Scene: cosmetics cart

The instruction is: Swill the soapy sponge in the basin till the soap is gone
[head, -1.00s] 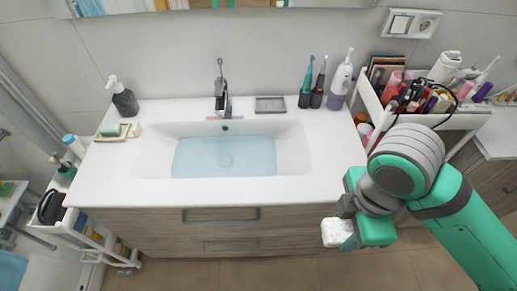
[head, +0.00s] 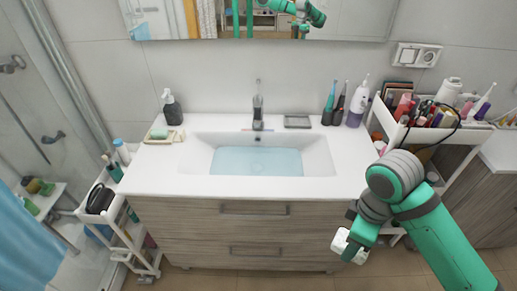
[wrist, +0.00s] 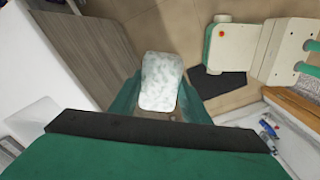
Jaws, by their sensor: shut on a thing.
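The soapy sponge, whitish and foamy (wrist: 160,82), is held between the fingers of my gripper in the wrist view. In the head view the sponge (head: 341,241) shows as a small white block at the end of my gripper (head: 350,248), in front of the cabinet and lower than the countertop. The basin (head: 317,155) is a white rectangular sink set in the countertop, with light blue water (head: 256,161) in it. My gripper is to the right and in front of the basin, apart from it.
A faucet (head: 258,108) stands behind the basin. A dark soap bottle (head: 172,108) and a soap dish (head: 160,135) are at the back left; toothbrushes (head: 338,105) and a grey tray (head: 297,121) at the back right. A crowded cosmetics cart (head: 440,140) stands right. The front countertop is clear.

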